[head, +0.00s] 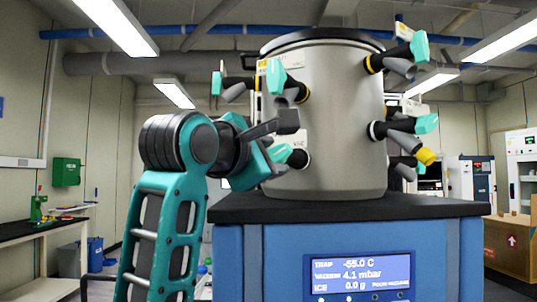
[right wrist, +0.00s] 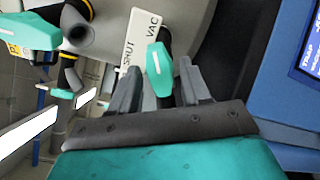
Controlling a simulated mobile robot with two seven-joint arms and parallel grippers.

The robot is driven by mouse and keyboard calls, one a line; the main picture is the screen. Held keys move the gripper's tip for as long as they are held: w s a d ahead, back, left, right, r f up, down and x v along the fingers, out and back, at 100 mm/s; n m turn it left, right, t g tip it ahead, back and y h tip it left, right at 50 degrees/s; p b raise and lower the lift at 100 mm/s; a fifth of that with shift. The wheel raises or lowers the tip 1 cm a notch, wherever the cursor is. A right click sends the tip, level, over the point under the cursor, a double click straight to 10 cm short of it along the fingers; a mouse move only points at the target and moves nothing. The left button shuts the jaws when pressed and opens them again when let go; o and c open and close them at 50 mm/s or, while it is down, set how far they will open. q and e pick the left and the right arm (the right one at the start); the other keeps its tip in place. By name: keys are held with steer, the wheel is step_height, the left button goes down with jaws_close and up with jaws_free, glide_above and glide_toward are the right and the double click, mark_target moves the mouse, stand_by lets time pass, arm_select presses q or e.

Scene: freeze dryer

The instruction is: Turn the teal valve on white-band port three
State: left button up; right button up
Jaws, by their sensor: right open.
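A steel drum (head: 335,120) carries several ports with teal valve handles. My right gripper (head: 284,137) is at the drum's lower left port, its fingers apart. In the right wrist view the gripper (right wrist: 160,88) is open, with a teal valve handle (right wrist: 158,68) between its fingers. I cannot tell whether the fingers touch it. The same handle shows in the head view (head: 279,153), partly covered by the gripper. That port's band is too small to read surely. A port with a pale band (head: 371,131) and teal handle (head: 427,124) is on the drum's right. My left gripper is not in view.
A label (right wrist: 140,40) reading VAC and SHUT lies beside the handle. A yellow-banded port with a teal handle (head: 276,76) is just above. The drum stands on a dark top (head: 400,207) over a blue cabinet (head: 275,255) with a display (head: 359,275).

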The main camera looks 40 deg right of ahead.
jaws_close()
stand_by(0.4)
steer(key=n, duration=0.5)
steer(key=shift+n, duration=0.3)
steer(key=n+p, duration=0.1)
steer(key=n, duration=0.5)
steer(key=shift+s+f, duration=0.1)
stand_by(0.5)
jaws_free()
